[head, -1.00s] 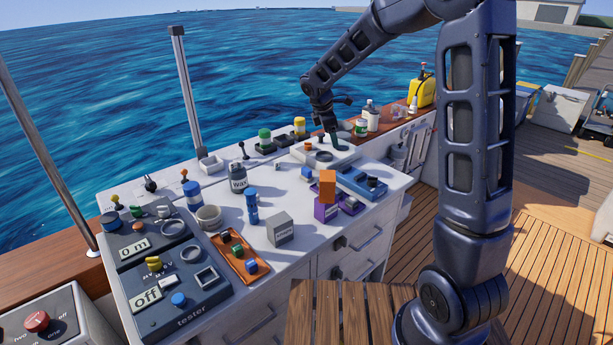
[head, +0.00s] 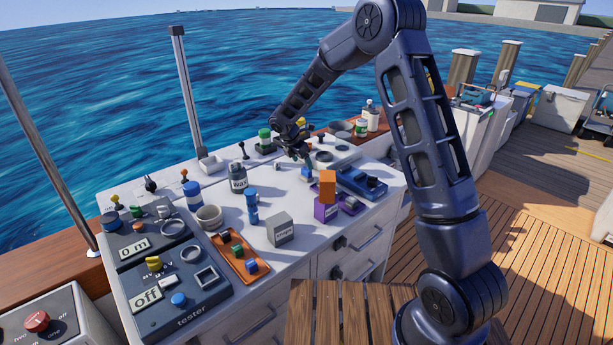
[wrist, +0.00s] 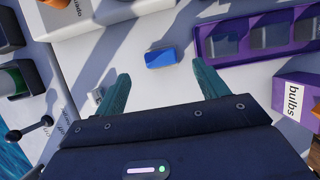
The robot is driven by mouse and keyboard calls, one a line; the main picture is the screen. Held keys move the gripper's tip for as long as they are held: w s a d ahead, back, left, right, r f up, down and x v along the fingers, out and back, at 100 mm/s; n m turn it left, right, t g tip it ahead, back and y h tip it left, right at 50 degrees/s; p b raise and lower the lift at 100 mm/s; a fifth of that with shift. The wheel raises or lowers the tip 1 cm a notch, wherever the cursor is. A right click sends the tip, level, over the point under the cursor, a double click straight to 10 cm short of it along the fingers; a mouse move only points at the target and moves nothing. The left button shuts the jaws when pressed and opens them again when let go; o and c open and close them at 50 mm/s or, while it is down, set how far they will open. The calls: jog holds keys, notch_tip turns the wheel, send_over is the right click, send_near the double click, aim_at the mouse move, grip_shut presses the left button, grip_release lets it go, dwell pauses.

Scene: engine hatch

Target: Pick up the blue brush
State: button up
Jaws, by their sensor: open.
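A small blue block with a pale lower edge, which looks like the blue brush (wrist: 161,57), lies on the white top in the wrist view. My gripper (wrist: 160,72) is open and empty, its two teal fingers apart. In the head view my gripper (head: 306,160) is low over the far right part of the white counter (head: 285,185). The brush is too small and close to the gripper to make out clearly there.
A purple compartment tray (wrist: 207,45) and a purple bulbs box (wrist: 291,97) lie to the right in the wrist view.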

aim_at(306, 169)
jog(key=shift+x, duration=3.45)
jog(key=shift+s, duration=0.1)
jog(key=shift+c, duration=0.4)
jog(key=c, duration=1)
